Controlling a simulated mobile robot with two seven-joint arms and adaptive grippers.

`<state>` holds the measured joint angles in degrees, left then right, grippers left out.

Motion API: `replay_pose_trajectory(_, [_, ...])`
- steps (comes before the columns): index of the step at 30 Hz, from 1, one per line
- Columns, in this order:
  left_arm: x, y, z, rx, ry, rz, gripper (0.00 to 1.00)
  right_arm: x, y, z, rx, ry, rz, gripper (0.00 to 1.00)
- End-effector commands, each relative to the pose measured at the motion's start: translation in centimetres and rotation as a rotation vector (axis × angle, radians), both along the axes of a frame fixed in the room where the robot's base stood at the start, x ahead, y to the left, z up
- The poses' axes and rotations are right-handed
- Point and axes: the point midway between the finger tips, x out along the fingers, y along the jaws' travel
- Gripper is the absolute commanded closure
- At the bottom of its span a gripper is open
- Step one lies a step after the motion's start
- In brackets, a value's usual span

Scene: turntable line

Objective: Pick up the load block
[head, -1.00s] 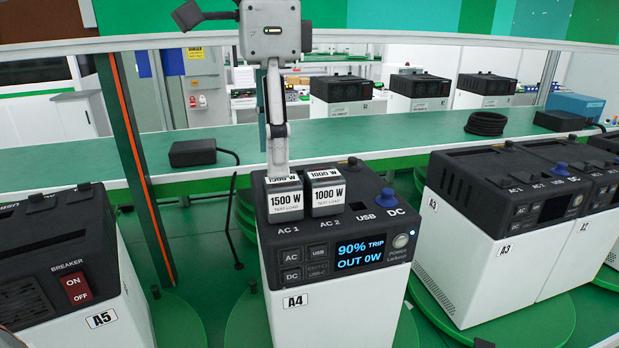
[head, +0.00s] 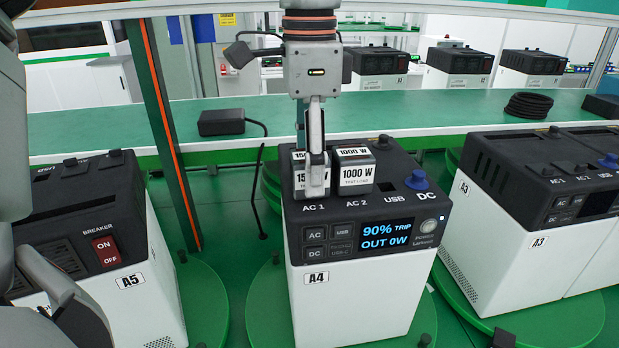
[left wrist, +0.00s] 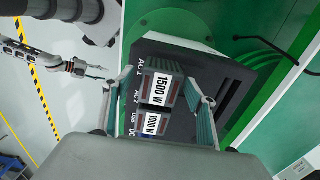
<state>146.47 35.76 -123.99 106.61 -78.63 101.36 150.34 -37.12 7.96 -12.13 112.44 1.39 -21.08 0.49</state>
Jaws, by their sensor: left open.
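The load block marked 1500 W (head: 301,178) stands in AC 1 on top of power station A4 (head: 345,290). A like block marked 1000 W (head: 355,172) stands beside it in AC 2. My left gripper (head: 314,185) points down at the 1500 W block, its near finger covering part of the label. In the left wrist view the open fingers (left wrist: 163,98) lie on either side of the 1500 W block (left wrist: 160,90); contact cannot be told. The 1000 W block (left wrist: 151,125) lies below it there. What seems my right gripper (left wrist: 90,70) is small and away from the station.
Station A5 (head: 130,310) stands left and A3 (head: 500,270) right, on green turntables. A blue DC plug (head: 416,181) sticks up right of the blocks. An orange-striped post (head: 165,130) stands behind left. The green bench (head: 420,120) behind holds a black adapter and coiled cable.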

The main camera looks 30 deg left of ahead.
Motion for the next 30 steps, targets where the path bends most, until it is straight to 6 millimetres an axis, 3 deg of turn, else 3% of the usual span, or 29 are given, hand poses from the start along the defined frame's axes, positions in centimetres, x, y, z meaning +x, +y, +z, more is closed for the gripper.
replay_pose_trajectory(5, [0.0,0.0,0.0,0.000,0.000,0.000,0.46,0.0,-0.1,0.0,-0.001,0.001,-0.001,0.60])
replay_pose_trajectory(11, [0.0,0.0,0.0,0.000,0.000,0.000,0.98,-0.1,-0.1,-0.2,-0.002,0.004,-0.001,0.60])
replay_pose_trajectory(12, [0.0,0.0,0.0,0.000,0.000,0.000,1.00,-0.1,-0.1,-0.3,-0.002,0.004,-0.001,0.60])
replay_pose_trajectory(23, [0.1,0.0,0.5,0.000,-0.003,0.000,1.00,-0.2,-0.2,-0.4,-0.003,0.007,-0.002,0.60])
replay_pose_trajectory(30, [0.1,-0.1,3.1,-0.002,-0.006,0.001,1.00,-0.1,-0.1,-0.4,-0.002,0.004,-0.001,0.60])
